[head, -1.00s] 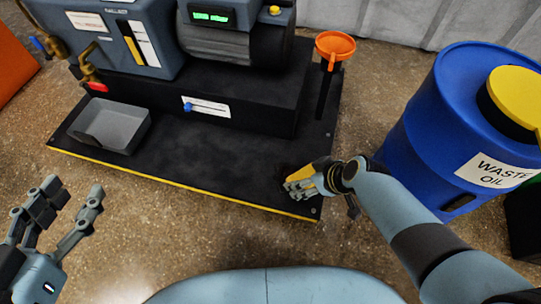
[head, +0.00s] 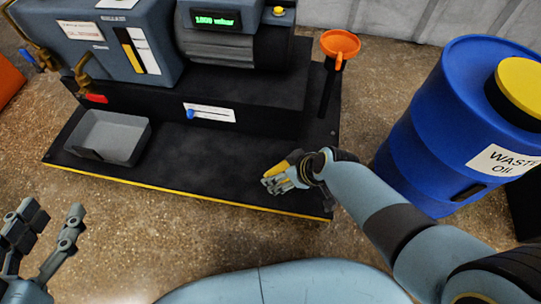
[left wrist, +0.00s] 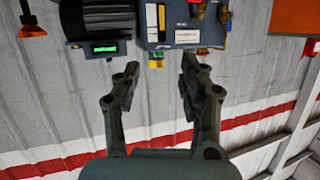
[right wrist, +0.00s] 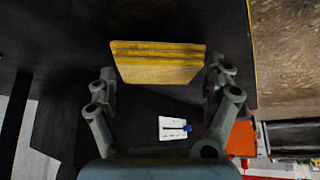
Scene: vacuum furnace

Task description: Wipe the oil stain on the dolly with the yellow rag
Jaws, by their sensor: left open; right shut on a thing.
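The yellow rag (right wrist: 157,62) is a folded yellow block between the two fingers of my right gripper (right wrist: 160,88), which is shut on it. In the head view the right gripper (head: 279,181) is over the right front part of the black dolly (head: 190,165), with the rag (head: 287,163) partly hidden by the fingers. I cannot tell whether the rag touches the deck. I cannot make out an oil stain; the gripper may cover it. My left gripper (head: 45,238) is open and empty, off the dolly at the lower left; its fingers (left wrist: 158,78) show apart in the left wrist view.
A grey tray (head: 108,137) sits on the dolly's left. The pump unit (head: 150,50) stands behind, with a green display. An orange funnel (head: 340,45) stands at the back right corner. A blue waste oil drum (head: 420,125) is right of the dolly. Floor in front is clear.

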